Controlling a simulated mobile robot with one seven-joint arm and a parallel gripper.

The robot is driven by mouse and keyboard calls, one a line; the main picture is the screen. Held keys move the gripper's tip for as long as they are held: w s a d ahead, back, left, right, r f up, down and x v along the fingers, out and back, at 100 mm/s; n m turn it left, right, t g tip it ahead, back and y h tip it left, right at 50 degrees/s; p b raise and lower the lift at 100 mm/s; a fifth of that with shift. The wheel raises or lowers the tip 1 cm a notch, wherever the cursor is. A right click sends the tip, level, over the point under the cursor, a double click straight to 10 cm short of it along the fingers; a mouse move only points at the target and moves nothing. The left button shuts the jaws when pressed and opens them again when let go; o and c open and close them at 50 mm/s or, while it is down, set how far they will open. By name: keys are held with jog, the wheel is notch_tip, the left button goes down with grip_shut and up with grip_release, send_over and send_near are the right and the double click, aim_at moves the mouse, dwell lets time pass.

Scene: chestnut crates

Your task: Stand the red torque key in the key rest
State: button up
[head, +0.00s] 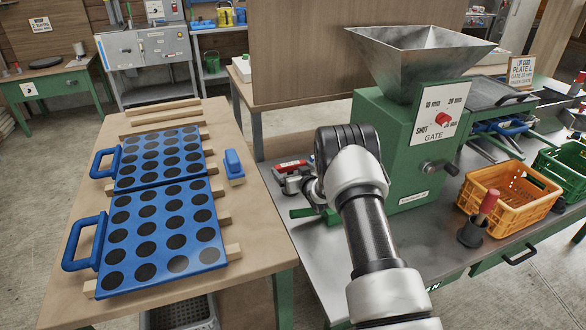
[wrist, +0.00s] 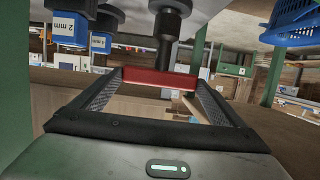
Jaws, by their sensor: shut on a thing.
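In the wrist view my gripper (wrist: 158,82) is shut on a red bar (wrist: 150,79), which looks like the handle of the red torque key. A dark stem (wrist: 165,45) meets the bar and runs up the picture to a wider dark part. I cannot tell whether that part belongs to the key or to a holder. In the head view my gripper (head: 296,182) is beside the green machine, with red showing at it; my wrist hides part of this. At the right a dark cup (head: 471,234) holds a red-handled tool (head: 487,207), tilted. I cannot tell whether this cup is the key rest.
The green machine (head: 400,150) with a metal hopper stands behind my arm. An orange crate (head: 510,200) and a green crate (head: 565,165) are at the right. Blue plates with dark discs (head: 160,240) lie on the left wooden table. In the wrist view, blue "2 mm" blocks (wrist: 67,28) are close by.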

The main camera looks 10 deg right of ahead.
jog(key=shift+f, duration=0.4)
jog(key=o, duration=1.1)
